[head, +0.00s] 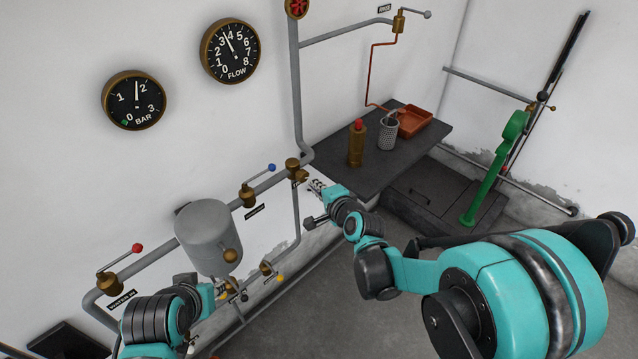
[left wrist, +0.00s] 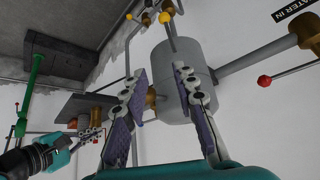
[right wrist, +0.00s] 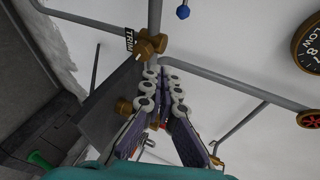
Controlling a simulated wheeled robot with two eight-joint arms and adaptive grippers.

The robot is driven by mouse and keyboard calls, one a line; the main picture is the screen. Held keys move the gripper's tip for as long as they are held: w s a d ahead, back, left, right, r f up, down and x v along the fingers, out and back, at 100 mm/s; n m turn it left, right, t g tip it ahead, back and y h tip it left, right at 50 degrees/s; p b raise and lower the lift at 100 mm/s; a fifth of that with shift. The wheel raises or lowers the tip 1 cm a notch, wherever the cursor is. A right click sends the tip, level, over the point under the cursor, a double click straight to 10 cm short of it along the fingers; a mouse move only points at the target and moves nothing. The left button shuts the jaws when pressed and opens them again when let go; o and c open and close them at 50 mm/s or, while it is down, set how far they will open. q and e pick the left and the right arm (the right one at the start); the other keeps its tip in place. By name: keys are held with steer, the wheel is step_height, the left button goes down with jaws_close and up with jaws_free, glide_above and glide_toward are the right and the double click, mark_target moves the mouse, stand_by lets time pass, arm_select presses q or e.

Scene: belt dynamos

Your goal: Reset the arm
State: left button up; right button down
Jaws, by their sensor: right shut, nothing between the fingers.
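My right arm reaches in from the right of the head view, and its gripper (head: 317,186) is by the brass valve (head: 298,170) on the wall pipe, beside the dark shelf's near corner. In the right wrist view this gripper (right wrist: 165,76) has its fingertips together with nothing between them, and the valve with its TRIM label (right wrist: 148,44) shows just beyond. My left gripper (left wrist: 160,72) is open and empty in the left wrist view, with the grey tank (left wrist: 188,72) behind the fingers. In the head view the left arm (head: 165,318) is low, below the grey tank (head: 208,238); its fingertips are hard to make out.
The dark shelf (head: 352,181) holds a brass bottle with red top (head: 356,146), a grey perforated cup (head: 388,133) and an orange tray (head: 425,124). Valves with red (head: 137,248), blue (head: 271,168) and yellow (head: 280,278) knobs line the pipes. A green lever (head: 490,180) stands right.

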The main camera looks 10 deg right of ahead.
steer(key=shift+s+d+r, duration=0.15)
steer(key=shift+s+d, duration=0.15)
steer(key=s+d+n+g+h, duration=0.1)
steer(key=s+d+n+g, duration=0.1)
steer(key=s, duration=0.6)
steer(key=s+d+n+g+h, duration=0.1)
steer(key=s+d+n+g, duration=0.1)
steer(key=s+d+n, duration=0.2)
steer(key=s+d+n+g+h, duration=0.2)
steer(key=s+n, duration=0.6)
steer(key=s, duration=0.5)
steer(key=shift+s+d, duration=0.2)
steer(key=shift+d, duration=0.3)
